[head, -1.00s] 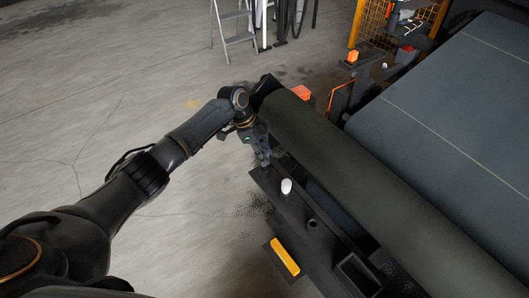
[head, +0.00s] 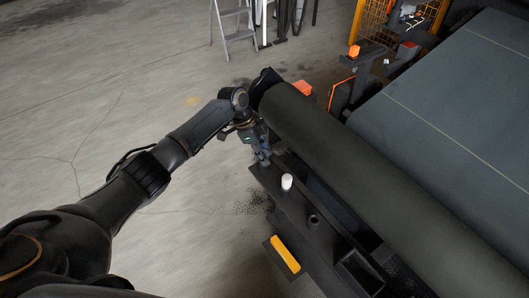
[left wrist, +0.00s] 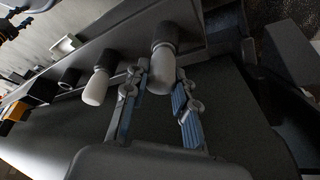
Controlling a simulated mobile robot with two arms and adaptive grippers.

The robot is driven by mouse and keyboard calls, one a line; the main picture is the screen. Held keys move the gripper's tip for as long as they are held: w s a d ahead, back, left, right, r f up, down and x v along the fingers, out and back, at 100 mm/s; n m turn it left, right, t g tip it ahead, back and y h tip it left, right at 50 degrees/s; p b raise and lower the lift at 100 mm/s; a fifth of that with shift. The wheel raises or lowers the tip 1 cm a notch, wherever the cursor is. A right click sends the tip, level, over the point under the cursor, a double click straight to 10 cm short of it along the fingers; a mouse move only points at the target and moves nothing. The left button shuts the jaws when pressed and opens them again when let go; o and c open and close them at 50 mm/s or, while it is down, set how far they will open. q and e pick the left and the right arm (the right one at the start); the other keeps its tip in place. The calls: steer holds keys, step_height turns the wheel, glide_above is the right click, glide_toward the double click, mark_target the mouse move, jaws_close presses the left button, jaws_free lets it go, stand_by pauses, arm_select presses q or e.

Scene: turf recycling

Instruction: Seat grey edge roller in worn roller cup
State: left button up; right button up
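My left gripper (head: 262,156) is at the far end of the dark rail (head: 300,212) beside the long roll. In the left wrist view its fingertips (left wrist: 161,75) lie close on both sides of a pale grey roller (left wrist: 162,70) and appear to touch it. A dark collar surrounds that roller's far end; how deep it sits in a cup is not clear. In the head view the gripper hides this roller. A second, white roller (head: 287,182) stands upright in the rail and also shows in the left wrist view (left wrist: 97,87). My right gripper is not in view.
An open dark cup (head: 313,220) is in the rail nearer me. A yellow block (head: 285,254) lies beside the rail. The long dark roll (head: 370,170) bounds the right side. Open floor (head: 150,80) is to the left; a ladder (head: 234,30) stands behind.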

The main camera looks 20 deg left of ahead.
arm_select(q)
steer(key=o, duration=0.5)
steer(key=shift+r, duration=0.15)
steer(key=v, duration=0.7)
steer(key=shift+r, duration=0.35)
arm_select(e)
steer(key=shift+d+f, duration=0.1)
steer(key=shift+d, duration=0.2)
arm_select(q)
steer(key=shift+a, duration=0.15)
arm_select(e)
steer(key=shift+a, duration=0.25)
